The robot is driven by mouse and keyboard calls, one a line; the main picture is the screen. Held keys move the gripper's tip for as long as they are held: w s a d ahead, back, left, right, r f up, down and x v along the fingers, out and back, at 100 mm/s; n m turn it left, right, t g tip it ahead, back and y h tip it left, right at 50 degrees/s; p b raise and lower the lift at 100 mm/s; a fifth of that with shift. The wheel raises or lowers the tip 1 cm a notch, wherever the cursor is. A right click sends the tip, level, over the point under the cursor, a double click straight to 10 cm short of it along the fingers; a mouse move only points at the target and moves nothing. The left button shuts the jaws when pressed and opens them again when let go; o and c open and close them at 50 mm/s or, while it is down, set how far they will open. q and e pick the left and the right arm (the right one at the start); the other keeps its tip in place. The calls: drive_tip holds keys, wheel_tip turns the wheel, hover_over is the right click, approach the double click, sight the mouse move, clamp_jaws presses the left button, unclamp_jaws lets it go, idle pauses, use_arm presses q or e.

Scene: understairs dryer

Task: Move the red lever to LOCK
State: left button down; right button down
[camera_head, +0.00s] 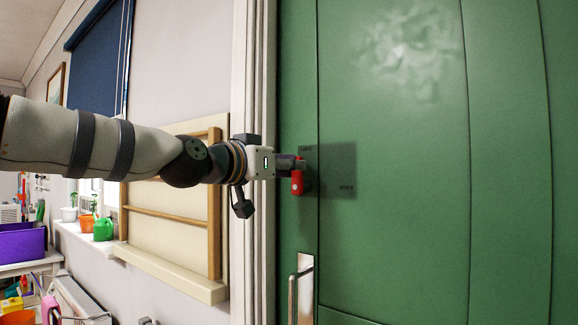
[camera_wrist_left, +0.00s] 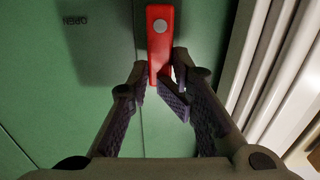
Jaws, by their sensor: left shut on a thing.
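The red lever (camera_head: 297,183) is on the green door (camera_head: 400,240), near its left edge, and hangs downward in the head view. My left gripper (camera_head: 296,164) reaches it from the left and is shut on it. In the left wrist view the red lever (camera_wrist_left: 159,45) has a grey round pivot, and the fingers of my left gripper (camera_wrist_left: 164,86) close around its lower end. A small mark on the door (camera_wrist_left: 75,20) looks like an upside-down OPEN. Another small label (camera_head: 305,148) above the lever is too small to read. My right gripper is not in view.
A metal door handle (camera_head: 300,290) stands below the lever. White door trim (camera_head: 254,260) runs left of the door. A wooden frame on a cream panel (camera_head: 215,240) is behind my arm. Plants and a purple bin (camera_head: 22,243) are far left. The door face to the right is clear.

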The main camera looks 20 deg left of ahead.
use_arm(q)
drive_tip(key=c, duration=1.6)
unclamp_jaws()
drive_tip(key=shift+o, duration=0.7)
drive_tip(key=shift+w+d, duration=0.15)
wheel_tip(320, 180, up, 10)
drive_tip(key=shift+f, duration=0.1)
